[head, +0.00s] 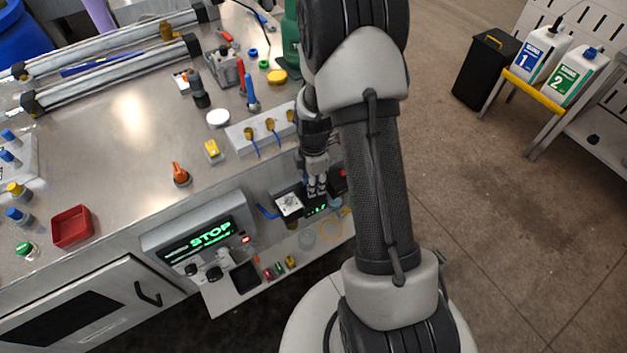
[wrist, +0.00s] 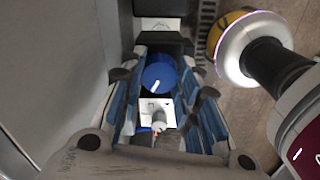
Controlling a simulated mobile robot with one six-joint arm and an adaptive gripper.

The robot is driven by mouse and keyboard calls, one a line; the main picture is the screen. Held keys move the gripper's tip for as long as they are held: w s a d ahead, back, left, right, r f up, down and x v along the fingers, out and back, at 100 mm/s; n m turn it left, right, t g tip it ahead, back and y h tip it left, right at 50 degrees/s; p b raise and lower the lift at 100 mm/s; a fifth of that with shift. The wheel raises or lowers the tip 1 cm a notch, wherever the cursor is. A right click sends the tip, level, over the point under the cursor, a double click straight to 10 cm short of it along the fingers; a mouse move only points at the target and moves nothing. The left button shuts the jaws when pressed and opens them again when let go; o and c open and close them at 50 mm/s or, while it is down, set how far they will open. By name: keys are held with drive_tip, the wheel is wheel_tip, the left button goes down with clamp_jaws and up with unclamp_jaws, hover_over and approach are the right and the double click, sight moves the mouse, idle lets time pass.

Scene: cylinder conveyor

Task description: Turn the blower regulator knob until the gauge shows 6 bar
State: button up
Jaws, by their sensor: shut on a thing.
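In the wrist view, a round blue knob (wrist: 158,73) with a white pointer mark sits between the two fingers of my gripper (wrist: 162,80). The gripper is shut on it. The pointer mark slants slightly up to the right. A white face (wrist: 160,24) with faint dark marks shows beyond the knob, partly cut off; I cannot tell whether it is the gauge, and no reading is legible. In the head view, my gripper (head: 316,186) points down at the front shelf, and the knob is hidden there.
A white plate with a small round part (head: 289,205) and a blue handle (head: 267,211) lie left of my gripper. A panel reading STOP (head: 210,236) is farther left. The workbench (head: 130,150) holds several tools and parts. Open floor (head: 500,230) lies right.

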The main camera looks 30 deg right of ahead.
drive_tip(key=m, duration=0.4)
drive_tip(key=shift+m+p, duration=0.3)
drive_tip(key=m, duration=0.3)
drive_tip(key=shift+m, duration=0.3)
drive_tip(key=m, duration=0.4)
drive_tip(key=shift+p, duration=0.35)
drive_tip(key=m, duration=1.1)
drive_tip(key=shift+a+p, duration=0.1)
drive_tip(key=shift+p, duration=0.25)
drive_tip(key=m, duration=0.6)
drive_tip(key=shift+m, duration=0.4)
